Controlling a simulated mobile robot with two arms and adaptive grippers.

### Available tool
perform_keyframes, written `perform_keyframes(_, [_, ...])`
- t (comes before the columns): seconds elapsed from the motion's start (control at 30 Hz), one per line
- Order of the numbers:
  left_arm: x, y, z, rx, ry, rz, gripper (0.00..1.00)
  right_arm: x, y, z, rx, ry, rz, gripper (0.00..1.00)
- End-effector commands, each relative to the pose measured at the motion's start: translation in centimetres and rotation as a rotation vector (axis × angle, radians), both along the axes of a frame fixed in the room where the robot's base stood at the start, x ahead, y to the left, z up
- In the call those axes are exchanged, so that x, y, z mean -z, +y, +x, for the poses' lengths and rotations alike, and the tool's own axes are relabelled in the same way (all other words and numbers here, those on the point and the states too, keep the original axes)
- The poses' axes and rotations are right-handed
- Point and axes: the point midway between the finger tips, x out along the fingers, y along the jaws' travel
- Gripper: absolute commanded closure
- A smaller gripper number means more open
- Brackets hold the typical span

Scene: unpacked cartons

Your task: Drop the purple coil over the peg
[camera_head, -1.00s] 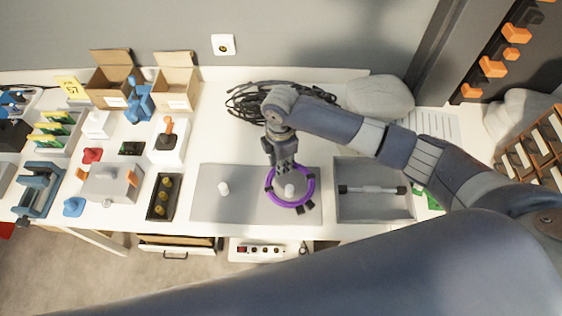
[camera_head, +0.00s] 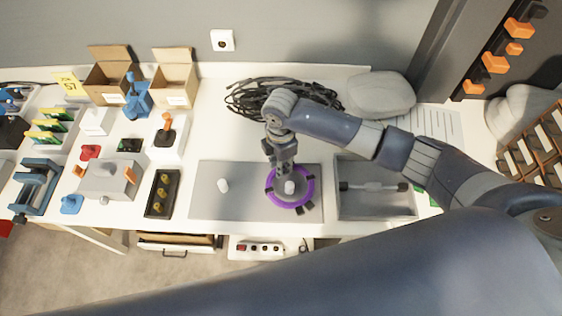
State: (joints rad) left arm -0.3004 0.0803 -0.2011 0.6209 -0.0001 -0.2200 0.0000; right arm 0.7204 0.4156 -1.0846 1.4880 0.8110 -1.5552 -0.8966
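The purple coil (camera_head: 311,195), a ring with dark clips on it, is at the right part of a grey board (camera_head: 245,205). A white peg (camera_head: 290,187) shows inside the ring, so the coil surrounds it as seen from above. Whether the coil rests on the board or hangs just above it is not clear. A second white peg (camera_head: 223,185) stands bare on the board's left half. My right gripper (camera_head: 283,176) points down at the coil's far rim; its fingertips are too small to show their grip. My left gripper is not in view.
A grey tray (camera_head: 375,207) with a bar-shaped tool lies right of the board. A black tray (camera_head: 162,195) with yellow parts is to its left. Black cables (camera_head: 245,100) lie behind, near a grey rounded object (camera_head: 382,95). Cartons (camera_head: 175,80) stand at the back left.

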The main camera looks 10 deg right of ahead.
Motion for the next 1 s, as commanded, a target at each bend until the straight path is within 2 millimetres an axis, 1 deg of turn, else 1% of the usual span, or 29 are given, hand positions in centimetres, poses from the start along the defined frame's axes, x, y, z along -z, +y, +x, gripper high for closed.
perform_keyframes(0.87, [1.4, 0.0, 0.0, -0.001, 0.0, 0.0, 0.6, 2.7, 0.0, 0.0, 0.0, 0.0, 0.0, 1.0])
perform_keyframes(0.9, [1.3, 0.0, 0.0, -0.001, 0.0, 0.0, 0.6, 2.6, 0.0, 0.0, 0.0, -0.001, 0.0, 0.74])
perform_keyframes(1.0, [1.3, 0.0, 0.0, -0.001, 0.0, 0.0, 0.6, 2.6, 0.0, 0.0, -0.001, -0.001, 0.0, 0.55])
